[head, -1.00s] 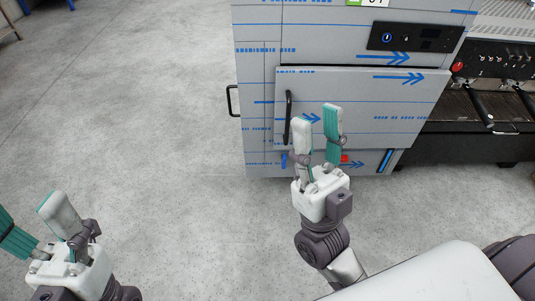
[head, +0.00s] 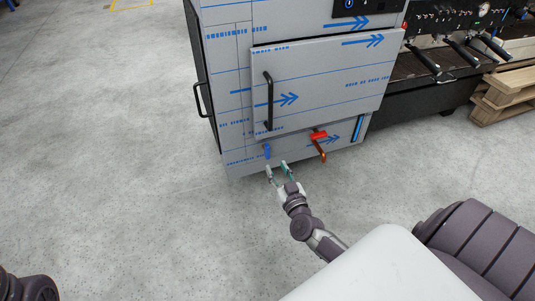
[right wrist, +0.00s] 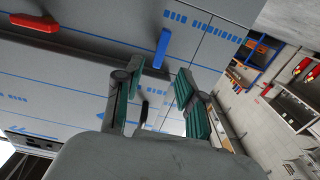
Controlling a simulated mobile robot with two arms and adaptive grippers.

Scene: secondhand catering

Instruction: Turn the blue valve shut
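The blue valve (head: 267,151) is a small blue lever low on the front of the film-wrapped steel cabinet (head: 238,155), below the door's black handle. It points roughly up and down in the head view. In the right wrist view the blue valve (right wrist: 162,48) stands ahead of my right gripper, apart from the fingers. My right gripper (head: 277,172) is open and empty, just below and in front of the valve. Its green-padded fingers (right wrist: 157,98) are spread in the right wrist view. My left gripper is out of the head view; only a dark arm part shows at the bottom left.
A red valve handle (head: 318,136) with an orange-brown pipe sticks out to the right of the blue valve. The cabinet door handle (head: 268,101) stands above. Wooden pallets (head: 505,92) lie at the right. Floor at the left is clear.

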